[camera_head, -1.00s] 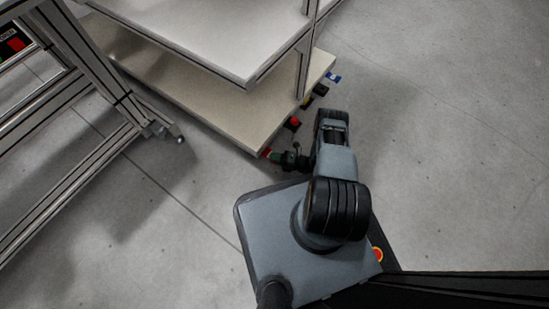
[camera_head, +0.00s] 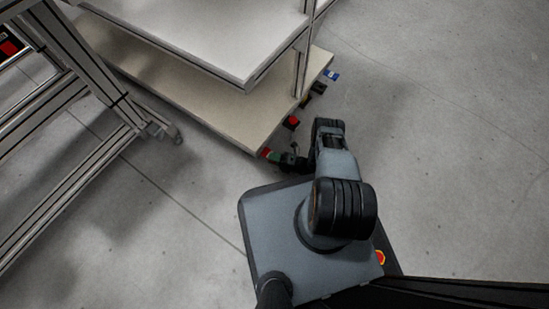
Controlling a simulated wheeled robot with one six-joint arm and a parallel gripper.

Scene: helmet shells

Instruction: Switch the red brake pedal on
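A red block-like item on a dark base (camera_head: 291,122) sits along the edge of the low shelf. It may be the red brake pedal. A smaller red piece (camera_head: 266,152) shows at the near corner of the shelf, beside a green piece (camera_head: 276,155). My gripper (camera_head: 288,160) is small and dark at the end of my folded arm, close to the green piece. It is below and slightly left of the larger red item in the picture and appears apart from it. Its fingers are too small and dark to read. Whether any pedal is on cannot be told.
A blue and white item (camera_head: 331,75) and a dark item with yellow (camera_head: 306,100) sit along the same shelf edge (camera_head: 240,130). An upper shelf (camera_head: 215,45) overhangs it. A metal frame (camera_head: 75,170) stands at left. The floor at right is clear.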

